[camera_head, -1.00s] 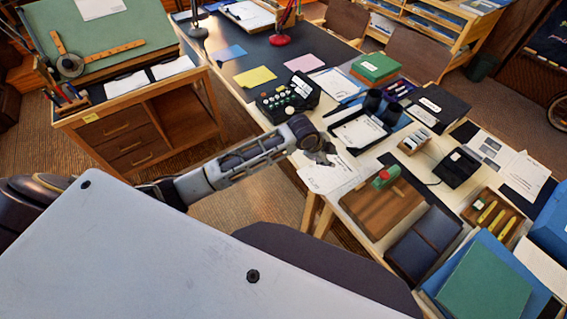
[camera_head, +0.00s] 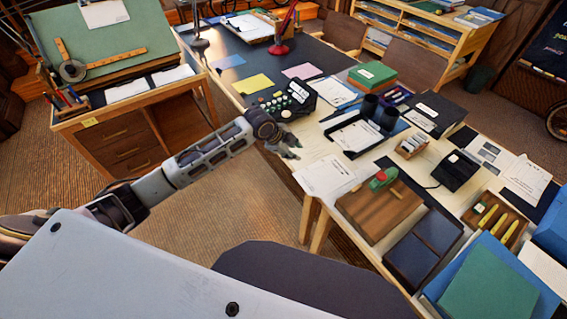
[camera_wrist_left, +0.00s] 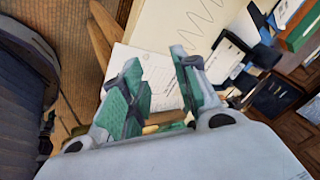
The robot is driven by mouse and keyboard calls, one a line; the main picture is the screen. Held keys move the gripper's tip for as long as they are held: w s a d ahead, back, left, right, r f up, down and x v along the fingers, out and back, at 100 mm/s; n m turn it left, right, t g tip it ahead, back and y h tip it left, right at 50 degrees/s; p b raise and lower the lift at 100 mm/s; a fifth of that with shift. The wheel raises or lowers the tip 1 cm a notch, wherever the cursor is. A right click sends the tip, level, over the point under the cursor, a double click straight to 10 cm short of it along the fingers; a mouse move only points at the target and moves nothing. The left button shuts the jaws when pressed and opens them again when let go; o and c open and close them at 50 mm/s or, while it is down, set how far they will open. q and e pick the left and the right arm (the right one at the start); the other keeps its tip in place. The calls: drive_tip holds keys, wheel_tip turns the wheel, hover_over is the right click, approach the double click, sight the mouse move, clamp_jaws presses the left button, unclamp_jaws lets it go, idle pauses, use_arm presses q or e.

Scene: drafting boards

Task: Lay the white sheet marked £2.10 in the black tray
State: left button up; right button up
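A white sheet with printing (camera_head: 325,177) lies near the table's edge in the head view; its marking is too small to read. A black-rimmed tray (camera_head: 351,155) stands behind it to the right, with white paper in it. My left gripper (camera_head: 290,149) hangs beyond and left of the sheet, apart from the tray. In the left wrist view, its green-padded fingers (camera_wrist_left: 158,68) are spread, and a printed white sheet (camera_wrist_left: 160,90) shows behind them. I see nothing clearly held. My right gripper is out of view.
A wooden block with a green and red item (camera_head: 380,200) and a dark blue folder (camera_head: 425,245) lie right of the sheet. A black keyed machine (camera_head: 285,103) and dark cups (camera_head: 380,113) stand farther back. Bare tabletop shows between gripper and tray.

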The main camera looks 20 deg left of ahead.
use_arm(q)
drive_tip(key=w+a, duration=0.1)
drive_tip(key=b, duration=0.1)
approach(293, 165)
drive_tip(key=x, duration=0.6)
drive_tip(key=shift+d+f, duration=0.1)
drive_tip(key=shift+f, duration=0.15)
drive_tip(key=shift+v, duration=2.25)
drive_tip(key=shift+n, duration=0.3)
